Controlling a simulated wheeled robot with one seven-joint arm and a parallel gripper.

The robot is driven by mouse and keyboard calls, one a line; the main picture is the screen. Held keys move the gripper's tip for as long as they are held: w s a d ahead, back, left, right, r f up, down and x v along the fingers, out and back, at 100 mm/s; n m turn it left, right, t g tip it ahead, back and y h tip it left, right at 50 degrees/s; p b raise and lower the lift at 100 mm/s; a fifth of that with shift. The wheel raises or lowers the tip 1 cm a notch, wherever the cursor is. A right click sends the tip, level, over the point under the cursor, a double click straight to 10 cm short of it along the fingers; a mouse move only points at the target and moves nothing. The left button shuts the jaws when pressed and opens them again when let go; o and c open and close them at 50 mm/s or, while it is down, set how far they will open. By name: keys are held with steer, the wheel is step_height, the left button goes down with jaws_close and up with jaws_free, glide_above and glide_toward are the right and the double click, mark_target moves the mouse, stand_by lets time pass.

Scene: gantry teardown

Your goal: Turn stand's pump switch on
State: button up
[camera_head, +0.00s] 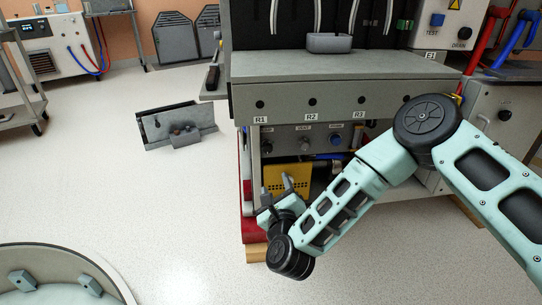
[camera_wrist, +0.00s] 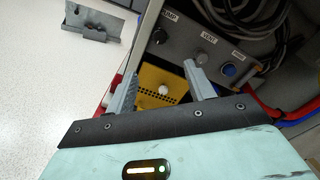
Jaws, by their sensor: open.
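The stand's grey control panel (camera_head: 312,140) is recessed under its worktop, above a yellow perforated box (camera_head: 283,180). In the wrist view the panel (camera_wrist: 190,42) carries a black knob (camera_wrist: 159,36) at left, a silver knob (camera_wrist: 202,58) in the middle labelled VENT, and a blue knob (camera_wrist: 230,70) at right. My gripper (camera_wrist: 160,72) is open and empty. Its fingers reach toward the yellow box and its white knob (camera_wrist: 163,89), below the panel; contact is not visible.
The stand's worktop (camera_head: 335,66) overhangs the recess. Dark hoses (camera_wrist: 250,22) and blue and red hoses (camera_wrist: 285,118) lie to the right of the panel. A grey metal part (camera_head: 178,125) lies on the floor at left. The floor left of the stand is otherwise mostly clear.

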mark_target(267, 149)
steer(key=w+a+b, duration=0.1)
steer(key=w, duration=0.4)
steer(key=w+a+b, duration=0.1)
steer(key=w+b, duration=0.1)
steer(key=w, duration=0.3)
steer(key=w+a+b, duration=0.1)
steer(key=w+b, duration=0.1)
steer(key=w, duration=0.3)
steer(key=shift+w+b, duration=0.35)
steer(key=shift+w, duration=0.3)
steer(key=c, duration=1)
